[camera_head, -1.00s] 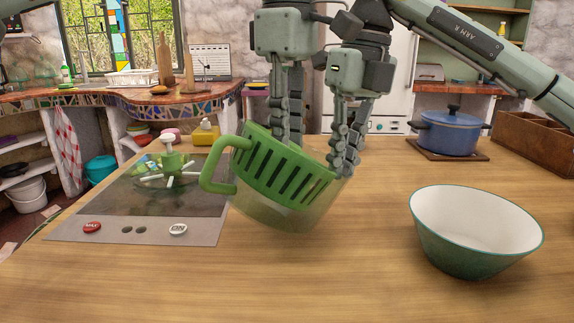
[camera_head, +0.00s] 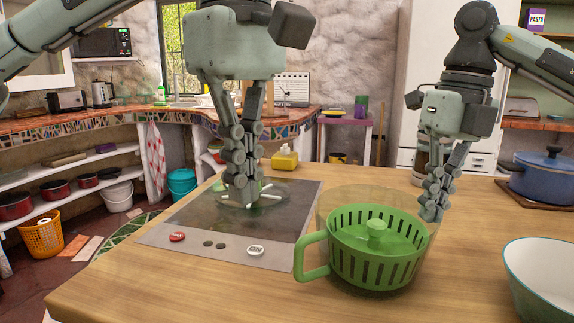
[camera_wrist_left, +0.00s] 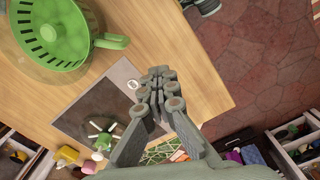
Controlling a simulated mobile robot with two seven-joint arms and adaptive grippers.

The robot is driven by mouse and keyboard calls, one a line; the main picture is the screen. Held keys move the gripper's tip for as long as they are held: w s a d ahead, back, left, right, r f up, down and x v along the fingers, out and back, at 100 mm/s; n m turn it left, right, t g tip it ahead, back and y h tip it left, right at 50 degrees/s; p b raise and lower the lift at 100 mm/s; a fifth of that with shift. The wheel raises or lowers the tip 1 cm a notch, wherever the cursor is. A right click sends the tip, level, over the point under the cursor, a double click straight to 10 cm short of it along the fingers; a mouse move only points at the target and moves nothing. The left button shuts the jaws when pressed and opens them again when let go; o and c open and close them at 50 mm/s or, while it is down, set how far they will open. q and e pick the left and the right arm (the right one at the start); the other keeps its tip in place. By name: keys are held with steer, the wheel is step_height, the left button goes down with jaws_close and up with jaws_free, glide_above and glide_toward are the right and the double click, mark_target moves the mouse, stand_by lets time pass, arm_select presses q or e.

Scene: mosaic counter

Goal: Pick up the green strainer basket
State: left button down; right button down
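The green strainer basket (camera_head: 378,266) has a slotted wall and a central knob. It sits upright inside a clear bowl (camera_head: 329,206) with a green handle (camera_head: 312,258), on the counter. The basket also shows at top left in the left wrist view (camera_wrist_left: 52,30). My left gripper (camera_head: 240,182) is over the dark panel, left of the bowl. Its fingertips meet with nothing between them in the left wrist view (camera_wrist_left: 164,92). My right gripper (camera_head: 432,210) has its fingers close together at the bowl's right rim and appears to pinch it.
A green piece with white spokes (camera_wrist_left: 104,137) lies on the dark panel (camera_head: 190,210), beneath my left gripper. A white-and-green bowl (camera_head: 545,280) and a blue pot (camera_head: 545,175) stand at right. A yellow bottle (camera_head: 285,158) is behind the panel. The front counter is clear.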

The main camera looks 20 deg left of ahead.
arm_select(q)
steer(key=shift+s+a, duration=0.3)
steer(key=shift+a, duration=0.05)
steer(key=shift+c, duration=2.3)
jaws_free()
